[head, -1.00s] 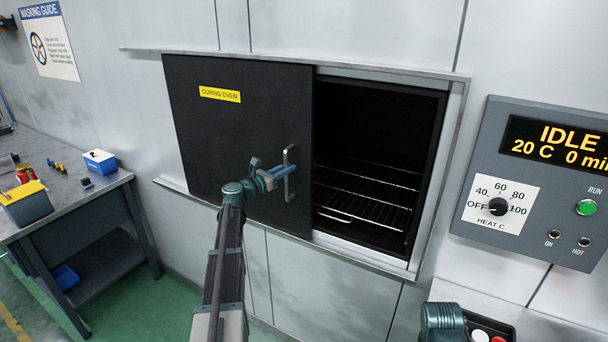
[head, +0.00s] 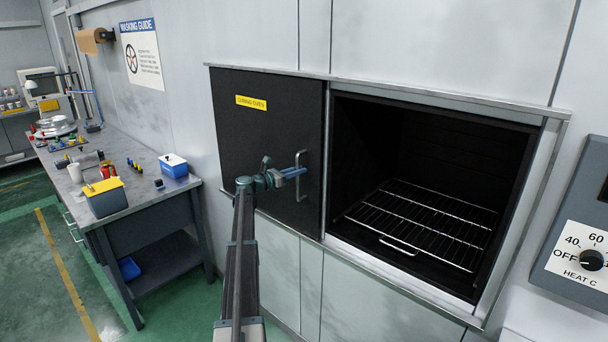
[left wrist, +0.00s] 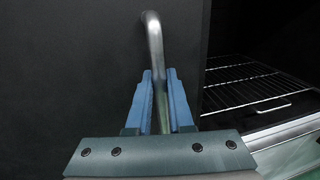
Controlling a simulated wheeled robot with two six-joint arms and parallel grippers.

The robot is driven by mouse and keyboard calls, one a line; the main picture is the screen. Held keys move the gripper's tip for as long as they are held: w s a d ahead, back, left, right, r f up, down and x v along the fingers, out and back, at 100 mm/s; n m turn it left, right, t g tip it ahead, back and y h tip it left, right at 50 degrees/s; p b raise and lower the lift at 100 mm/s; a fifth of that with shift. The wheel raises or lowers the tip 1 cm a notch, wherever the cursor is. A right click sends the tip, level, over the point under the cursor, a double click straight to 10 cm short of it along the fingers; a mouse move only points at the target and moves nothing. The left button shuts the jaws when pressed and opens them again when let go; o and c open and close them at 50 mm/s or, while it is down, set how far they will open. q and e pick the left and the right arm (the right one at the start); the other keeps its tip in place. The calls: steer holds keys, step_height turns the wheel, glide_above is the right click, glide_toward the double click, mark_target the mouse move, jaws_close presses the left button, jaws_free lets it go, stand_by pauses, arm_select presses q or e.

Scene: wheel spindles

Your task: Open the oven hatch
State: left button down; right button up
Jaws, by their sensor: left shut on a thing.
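The oven hatch (head: 262,120) is a black sliding panel with a yellow "CURING OVEN" label. It stands to the left of the oven opening (head: 400,145), and most of the opening is uncovered. A wire rack (head: 425,225) shows inside. The hatch's vertical metal handle (head: 299,176) is near the panel's right edge. My left gripper (head: 298,172) is shut on the handle. In the left wrist view, the blue fingers of the left gripper (left wrist: 160,100) are on either side of the bar of the handle (left wrist: 154,42). My right gripper is not in view.
A control panel (head: 580,235) with a heat dial is at the right edge.

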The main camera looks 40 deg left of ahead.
arm_select(q)
steer(key=shift+a, duration=0.35)
steer(key=c, duration=0.8)
jaws_free()
steer(key=shift+a, duration=0.1)
steer(key=v, duration=1.3)
steer(key=shift+s, duration=0.35)
